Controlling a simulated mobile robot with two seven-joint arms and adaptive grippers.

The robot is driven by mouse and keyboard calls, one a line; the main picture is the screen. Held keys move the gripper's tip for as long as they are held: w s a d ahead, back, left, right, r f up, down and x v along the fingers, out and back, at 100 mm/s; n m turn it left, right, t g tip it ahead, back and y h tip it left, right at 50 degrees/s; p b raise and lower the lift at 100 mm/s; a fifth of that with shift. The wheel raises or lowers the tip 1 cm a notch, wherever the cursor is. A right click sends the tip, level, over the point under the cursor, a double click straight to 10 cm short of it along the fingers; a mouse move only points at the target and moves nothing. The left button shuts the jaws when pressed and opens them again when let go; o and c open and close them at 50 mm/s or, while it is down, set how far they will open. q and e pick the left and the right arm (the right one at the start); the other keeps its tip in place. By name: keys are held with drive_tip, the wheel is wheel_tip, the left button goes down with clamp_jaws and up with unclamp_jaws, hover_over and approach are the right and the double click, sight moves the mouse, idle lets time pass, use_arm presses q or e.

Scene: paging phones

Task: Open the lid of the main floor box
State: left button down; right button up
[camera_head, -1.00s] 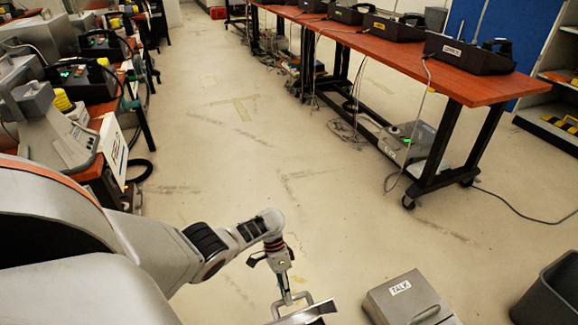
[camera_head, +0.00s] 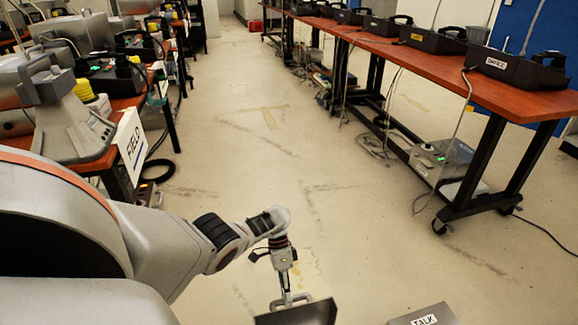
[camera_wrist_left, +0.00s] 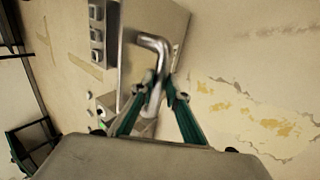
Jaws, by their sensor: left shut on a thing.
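My left gripper (camera_head: 289,301) is at the lower middle of the head view, shut on a metal handle. In the left wrist view the green fingers (camera_wrist_left: 163,88) close around the bent silver handle (camera_wrist_left: 150,43). Beyond the handle is a grey box face (camera_wrist_left: 178,22) with several small switches (camera_wrist_left: 97,28) along one side. In the head view a grey, tilted lid-like panel (camera_head: 300,314) shows just below the gripper, cut off by the bottom edge. I see no label on it, and the rest of its box is hidden.
A grey box labelled TALK (camera_head: 425,312) is at the bottom right, mostly cut off. A long red-brown table (camera_head: 535,105) with black phones stands at right, on wheels. The floor between is clear.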

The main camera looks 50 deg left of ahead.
use_arm(q)
drive_tip(key=shift+s+a+f, duration=0.15)
drive_tip(key=shift+s+f, duration=0.25)
drive_tip(key=c, duration=2)
unclamp_jaws()
drive_tip(key=shift+o, duration=0.2)
drive_tip(key=v, duration=1.2)
drive_tip(key=shift+w, duration=0.3)
drive_tip(key=shift+r, duration=0.1)
